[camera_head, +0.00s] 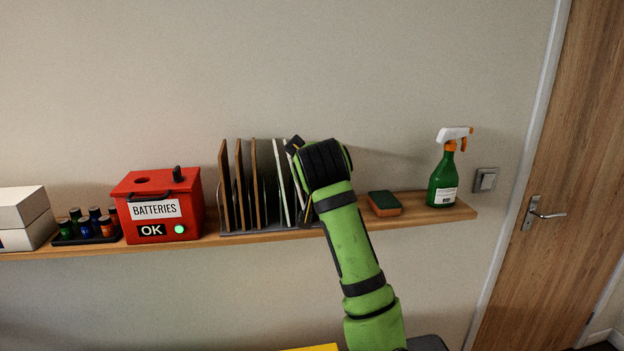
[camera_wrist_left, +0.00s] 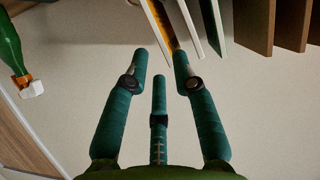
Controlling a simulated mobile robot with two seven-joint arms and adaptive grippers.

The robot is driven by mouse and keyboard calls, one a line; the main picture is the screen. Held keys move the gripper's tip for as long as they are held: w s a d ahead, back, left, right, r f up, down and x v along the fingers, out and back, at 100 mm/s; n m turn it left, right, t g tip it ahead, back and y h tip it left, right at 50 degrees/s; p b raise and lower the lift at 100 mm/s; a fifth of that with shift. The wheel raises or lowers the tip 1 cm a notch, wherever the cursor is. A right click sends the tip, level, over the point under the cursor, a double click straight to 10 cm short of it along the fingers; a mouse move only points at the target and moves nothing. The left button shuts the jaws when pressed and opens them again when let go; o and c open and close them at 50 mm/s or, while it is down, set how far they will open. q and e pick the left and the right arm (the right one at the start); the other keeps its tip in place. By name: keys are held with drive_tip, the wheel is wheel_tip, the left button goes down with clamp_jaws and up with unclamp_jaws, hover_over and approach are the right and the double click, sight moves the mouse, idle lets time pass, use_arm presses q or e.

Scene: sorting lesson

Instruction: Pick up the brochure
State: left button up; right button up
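A thin, pale item with a yellow-orange face, which looks like the brochure (camera_wrist_left: 157,22), stands upright at the end of a row of panels in the left wrist view. In the head view my arm mostly hides that end of the rack (camera_head: 265,231). My left gripper (camera_wrist_left: 159,62) has its teal fingers spread, with nothing visible between them. Its fingertips are close to the item's edge; I cannot tell whether they touch it. In the head view the green wrist covers most of this gripper. My right gripper is not in view.
Brown boards (camera_head: 240,185) and pale panels (camera_head: 280,182) stand in the rack. The wooden shelf (camera_head: 415,216) also bears a red battery box (camera_head: 160,205), small bottles (camera_head: 85,224), a sponge (camera_head: 384,203) and a green spray bottle (camera_head: 443,178). A door (camera_head: 560,180) is at right.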

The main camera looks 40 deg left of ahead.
use_arm(q)
drive_tip(key=p+x, duration=0.3)
drive_tip(key=x, duration=0.7)
drive_tip(key=shift+a+r, duration=0.1)
drive_tip(key=shift+a, duration=0.1)
drive_tip(key=shift+w+a+f+p, duration=0.3)
drive_tip(key=shift+w, duration=0.05)
drive_tip(key=shift+d, duration=0.1)
clamp_jaws()
